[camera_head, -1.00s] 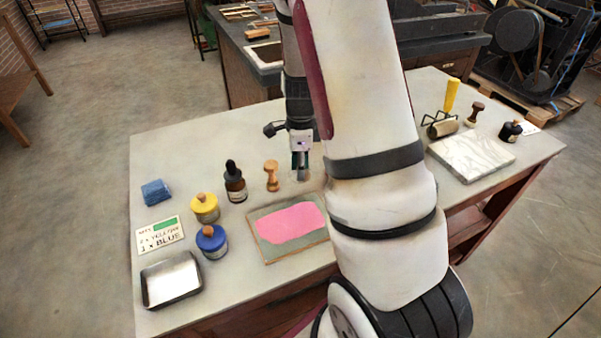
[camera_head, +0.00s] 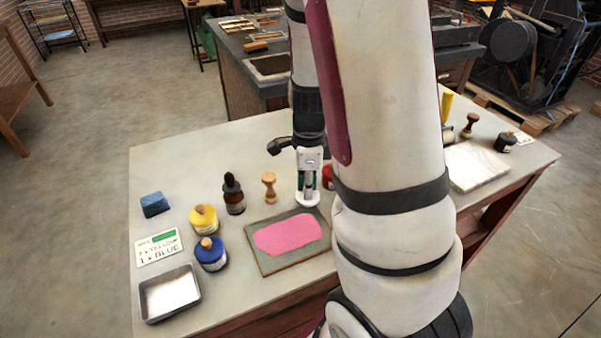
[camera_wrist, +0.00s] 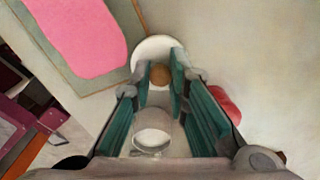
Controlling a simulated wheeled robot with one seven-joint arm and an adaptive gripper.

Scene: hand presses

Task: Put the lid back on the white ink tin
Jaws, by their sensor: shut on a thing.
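My gripper (camera_head: 308,190) is shut on the brown knob (camera_wrist: 160,75) of a round white lid. The white lid (camera_head: 306,199) shows below the fingertips, just behind the pink slab's right corner, and in the wrist view (camera_wrist: 158,47). I cannot tell whether it is in the air or resting on something. A pale grey cylindrical shape (camera_wrist: 153,138) shows between the fingers in the wrist view; I cannot tell what it is. I cannot make out the white tin's body for certain.
A red item (camera_head: 327,177) stands close right of my gripper. A wooden-handled stamp (camera_head: 269,187), a dropper bottle (camera_head: 233,194), yellow tin (camera_head: 204,218) and blue tin (camera_head: 211,254) stand left. The pink-inked slab (camera_head: 289,234) lies in front; a metal tray (camera_head: 171,293) is front left.

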